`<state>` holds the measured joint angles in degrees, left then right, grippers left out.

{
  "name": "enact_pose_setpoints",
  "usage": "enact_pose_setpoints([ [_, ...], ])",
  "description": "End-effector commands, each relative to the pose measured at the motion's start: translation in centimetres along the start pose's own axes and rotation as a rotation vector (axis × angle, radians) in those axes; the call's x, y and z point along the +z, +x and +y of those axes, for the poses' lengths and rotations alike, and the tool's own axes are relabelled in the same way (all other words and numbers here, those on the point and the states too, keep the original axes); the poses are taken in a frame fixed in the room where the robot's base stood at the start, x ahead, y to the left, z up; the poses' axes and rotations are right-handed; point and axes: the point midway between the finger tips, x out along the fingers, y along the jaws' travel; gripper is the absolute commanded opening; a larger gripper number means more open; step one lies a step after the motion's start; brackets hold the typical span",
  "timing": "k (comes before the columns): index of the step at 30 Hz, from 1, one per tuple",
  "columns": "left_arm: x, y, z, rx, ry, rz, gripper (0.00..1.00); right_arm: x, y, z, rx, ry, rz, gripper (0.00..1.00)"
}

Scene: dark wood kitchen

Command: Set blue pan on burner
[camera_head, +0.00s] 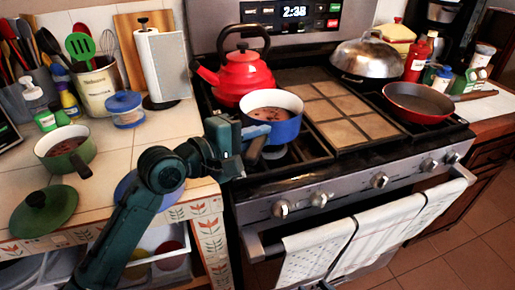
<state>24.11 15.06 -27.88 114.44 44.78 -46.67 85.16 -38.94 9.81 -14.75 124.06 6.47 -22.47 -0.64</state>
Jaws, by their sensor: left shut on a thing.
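My dark green left arm comes up from the bottom left. My right gripper is not in view.
A red kettle (242,73) stands right behind the pan. A red frying pan (418,101) and a domed silver lid (370,57) are on the right burners. The central griddle (345,133) is clear. A green pan (65,147) and green lid (44,211) sit on the left counter.

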Motion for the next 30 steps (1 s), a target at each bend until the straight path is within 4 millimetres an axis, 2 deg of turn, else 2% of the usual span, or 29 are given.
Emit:
enact_pose_setpoints([
  [3,-0.3,0.3,-1.8,0.002,0.001,0.001,0.0,0.3,0.2,0.0,-0.001,0.007,0.002,0.36],
  [5,-0.3,0.3,-2.3,0.004,0.001,0.001,0.0,0.4,0.2,0.0,-0.001,0.01,0.003,0.36],
  [16,-0.4,0.4,-2.6,0.006,0.002,0.001,0.0,0.2,0.1,0.0,-0.001,0.011,0.005,0.36],
  [17,-0.4,0.5,-2.9,-0.001,-0.001,0.001,0.15,0.2,0.1,0.0,-0.001,0.011,0.005,0.36],
  [24,-0.4,0.5,-2.9,-0.001,-0.001,0.0,0.35,0.2,0.1,0.0,-0.001,0.011,0.005,0.36],
  [30,-0.4,0.5,-2.8,-0.001,-0.001,0.0,0.36,0.2,0.1,0.0,-0.001,0.011,0.005,0.36],
])
